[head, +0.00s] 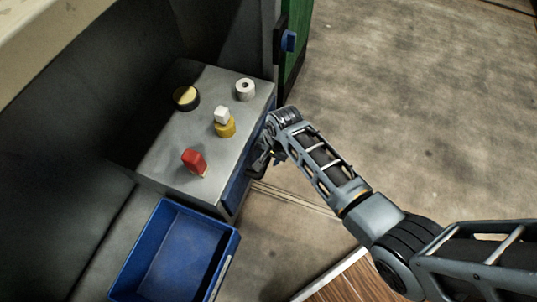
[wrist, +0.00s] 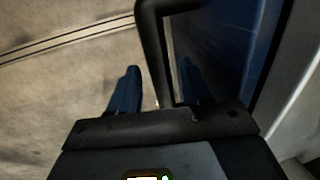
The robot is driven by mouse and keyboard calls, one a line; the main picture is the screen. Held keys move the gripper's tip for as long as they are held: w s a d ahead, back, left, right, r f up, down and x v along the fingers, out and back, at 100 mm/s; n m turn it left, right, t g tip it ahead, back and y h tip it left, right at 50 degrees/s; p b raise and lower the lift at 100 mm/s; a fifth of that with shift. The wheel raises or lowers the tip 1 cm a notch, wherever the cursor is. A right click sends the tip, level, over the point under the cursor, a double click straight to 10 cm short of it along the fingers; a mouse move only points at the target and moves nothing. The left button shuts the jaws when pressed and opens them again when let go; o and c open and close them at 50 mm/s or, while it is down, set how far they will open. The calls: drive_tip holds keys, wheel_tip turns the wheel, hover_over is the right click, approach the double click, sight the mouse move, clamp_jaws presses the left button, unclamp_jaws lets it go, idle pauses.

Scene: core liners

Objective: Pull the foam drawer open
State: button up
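The drawer's blue front (head: 235,188) is on the right side of the grey cabinet in the head view and looks flush with it. It also fills the upper right of the wrist view (wrist: 228,45). Its dark bar handle (wrist: 151,30) stands out from the front. My gripper (wrist: 159,70) is open, with one blue finger on the outer side of the handle and the other inside, between the bar and the front. A gap shows between the outer finger and the bar. In the head view my gripper (head: 262,160) is at the drawer front, and my arm partly hides the handle.
The grey cabinet top (head: 185,150) carries a red block (head: 194,160), a white cube (head: 222,114) on a yellow piece (head: 226,128), a white roll (head: 245,89) and a dark round container (head: 186,97). A blue bin (head: 180,255) stands in front. Floor to the right is clear.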

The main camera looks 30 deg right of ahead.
clamp_jaws()
idle(0.5)
drive_tip(key=s+d+p, duration=1.1)
drive_tip(key=s+d, duration=0.1)
drive_tip(key=s, duration=0.5)
drive_tip(key=shift+s+d, duration=0.2)
drive_tip(key=shift+d, duration=0.1)
drive_tip(key=shift+o, duration=0.5)
unclamp_jaws()
